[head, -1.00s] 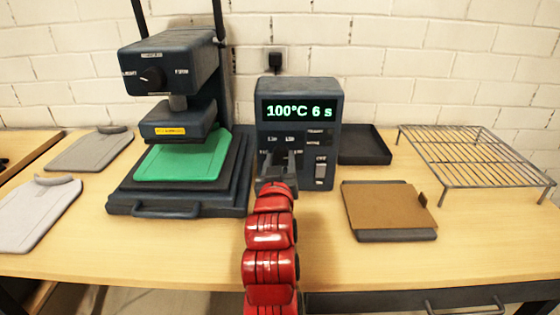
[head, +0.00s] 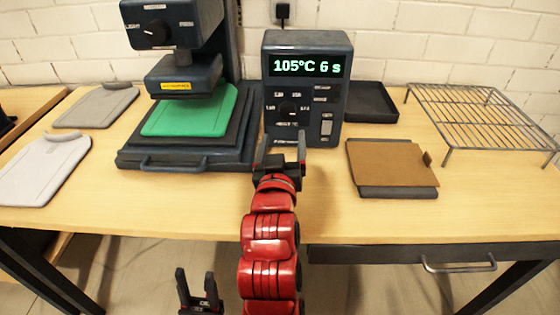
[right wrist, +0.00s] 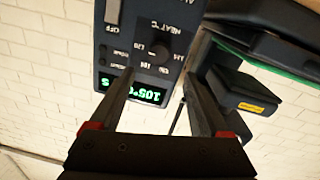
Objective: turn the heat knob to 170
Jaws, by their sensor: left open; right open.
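The heat knob (head: 288,107) is a dark round dial on the front of the dark control box (head: 333,100). It also shows in the right wrist view (right wrist: 157,44), where the box appears upside down. The green display (head: 306,66) reads 105°C 6 s. My right gripper (head: 281,143), on the red arm, is open and empty, just in front of and below the knob, apart from it. Its two fingers (right wrist: 158,78) are spread in the right wrist view. My left gripper (head: 197,281) is open and empty low in the head view, in front of the table.
A heat press (head: 180,155) with a green sheet (head: 185,122) stands left of the box. A black tray (head: 375,115), a brown board (head: 391,160) and a wire rack (head: 480,112) lie to the right. Grey paddles (head: 40,172) lie at the left. A switch (head: 326,122) sits beside the knob.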

